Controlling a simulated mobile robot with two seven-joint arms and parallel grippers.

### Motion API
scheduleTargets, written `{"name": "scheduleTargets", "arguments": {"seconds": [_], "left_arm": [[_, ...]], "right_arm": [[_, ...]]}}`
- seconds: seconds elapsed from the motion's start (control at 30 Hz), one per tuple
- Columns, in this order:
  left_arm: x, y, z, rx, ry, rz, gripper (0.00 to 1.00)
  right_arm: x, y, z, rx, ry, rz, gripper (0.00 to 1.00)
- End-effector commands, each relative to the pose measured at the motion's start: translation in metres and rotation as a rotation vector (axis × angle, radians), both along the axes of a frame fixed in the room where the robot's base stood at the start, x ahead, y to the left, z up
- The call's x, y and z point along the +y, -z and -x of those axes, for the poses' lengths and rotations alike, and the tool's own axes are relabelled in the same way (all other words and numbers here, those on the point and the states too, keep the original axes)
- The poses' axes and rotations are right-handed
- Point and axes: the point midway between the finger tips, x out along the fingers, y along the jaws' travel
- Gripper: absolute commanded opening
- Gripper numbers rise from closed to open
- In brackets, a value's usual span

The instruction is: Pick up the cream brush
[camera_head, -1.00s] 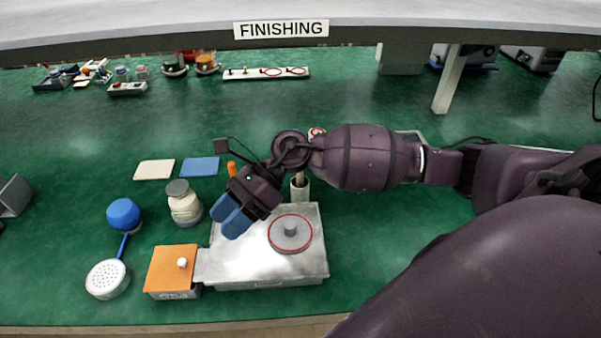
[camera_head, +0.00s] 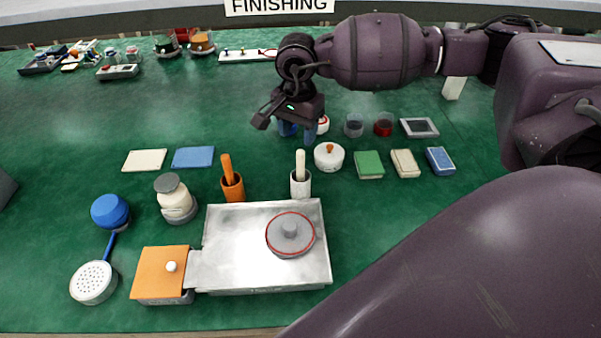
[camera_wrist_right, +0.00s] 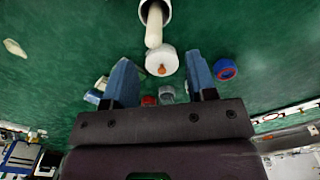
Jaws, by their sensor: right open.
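The cream brush (camera_head: 300,165) stands upright in a white cup (camera_head: 301,186) just behind the steel tray. Its handle points up and its lower end is hidden in the cup. The brush handle also shows in the right wrist view (camera_wrist_right: 154,27), at the top middle, with the cup (camera_wrist_right: 154,8) above it. My right gripper (camera_head: 297,133) is open and empty, fingers pointing down, behind the brush and apart from it. In the right wrist view its two blue fingers (camera_wrist_right: 160,82) are spread wide. My left gripper is not in view.
An orange brush (camera_head: 227,170) stands in an orange cup to the left. A white lidded pot (camera_head: 329,157) is close to the right gripper. The steel tray (camera_head: 225,270) holds a grey round lid (camera_head: 289,233). Sponges (camera_head: 369,164) lie to the right.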

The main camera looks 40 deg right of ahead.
Motion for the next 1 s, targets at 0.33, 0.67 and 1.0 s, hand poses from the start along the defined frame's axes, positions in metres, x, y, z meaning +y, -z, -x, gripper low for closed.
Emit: {"name": "scheduleTargets", "arguments": {"seconds": [0.33,0.67,1.0], "left_arm": [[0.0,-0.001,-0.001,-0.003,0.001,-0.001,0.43],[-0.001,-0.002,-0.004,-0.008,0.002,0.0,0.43],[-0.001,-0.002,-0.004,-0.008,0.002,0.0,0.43]], "right_arm": [[-0.001,0.029,0.002,0.003,0.002,-0.001,0.52],[-0.004,0.07,0.007,0.003,0.002,-0.002,0.52],[-0.004,0.074,0.007,0.001,0.001,-0.002,0.41]]}}
